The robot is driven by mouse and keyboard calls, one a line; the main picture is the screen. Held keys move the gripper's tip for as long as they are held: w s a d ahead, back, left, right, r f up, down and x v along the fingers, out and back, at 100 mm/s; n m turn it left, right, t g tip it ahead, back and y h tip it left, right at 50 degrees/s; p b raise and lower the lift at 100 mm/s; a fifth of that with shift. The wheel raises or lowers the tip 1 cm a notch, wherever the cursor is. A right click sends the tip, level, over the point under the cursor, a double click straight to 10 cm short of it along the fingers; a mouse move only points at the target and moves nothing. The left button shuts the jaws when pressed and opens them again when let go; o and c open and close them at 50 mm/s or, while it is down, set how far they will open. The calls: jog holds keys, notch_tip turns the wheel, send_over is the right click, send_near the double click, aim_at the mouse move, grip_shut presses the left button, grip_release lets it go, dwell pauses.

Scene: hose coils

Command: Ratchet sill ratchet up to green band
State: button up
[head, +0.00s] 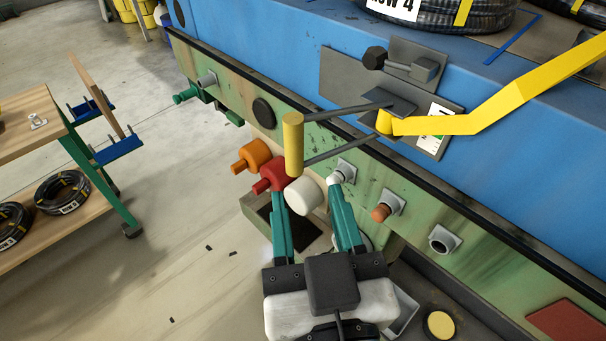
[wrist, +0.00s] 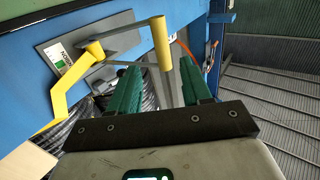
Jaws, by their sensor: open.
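A yellow upright grip (head: 293,145) sits at the end of two dark rods. The rods lead to a yellow pivot (head: 385,121) on a grey plate (head: 345,85) fixed to the blue panel. A bent yellow bar (head: 480,115) runs from the pivot to the upper right. A white label with some green (head: 441,110) is on the plate; its text is too small to read. My gripper (head: 306,190) is open and empty, below the grip in the head view. In the wrist view the yellow grip (wrist: 163,44) shows beyond and between my teal fingertips (wrist: 160,74), apparently apart from them.
Orange (head: 255,154), red (head: 270,176) and white (head: 305,195) round fittings are near my fingers on the green sill. A wooden cart (head: 60,165) with hose coils stands left. Floor between is mostly clear.

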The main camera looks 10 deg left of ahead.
jog(key=shift+s+d+r, duration=0.1)
jog(key=shift+s+d, duration=0.15)
jog(key=shift+s, duration=0.45)
dwell(0.5)
